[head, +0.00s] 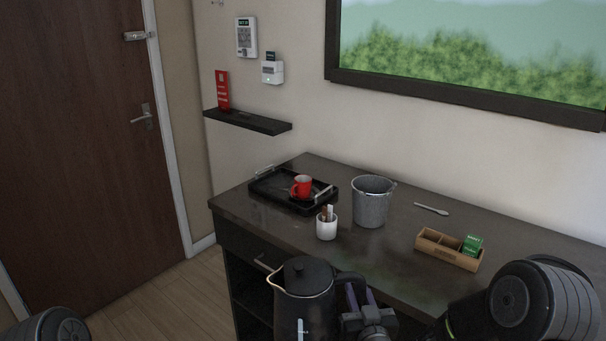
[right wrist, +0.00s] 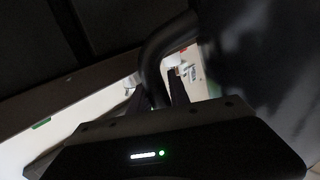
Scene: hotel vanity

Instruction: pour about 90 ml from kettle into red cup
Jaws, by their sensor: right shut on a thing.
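The black kettle (head: 303,300) is in the lower middle of the head view, upright, in front of the counter's front edge. My right gripper (head: 362,312) is shut on the kettle's handle, at the right side of the kettle. In the right wrist view the dark curved handle (right wrist: 152,62) runs down between the fingers. The inside of the cup and the kettle's contents are hidden. My left gripper is out of view.
On the dark counter (head: 400,270), a white holder (head: 327,228) with sticks and a grey bucket (head: 371,203) stand right of the tray. A wooden box (head: 447,250) with green packets and a spoon (head: 432,209) lie farther right. A shelf (head: 250,122) hangs above the tray.

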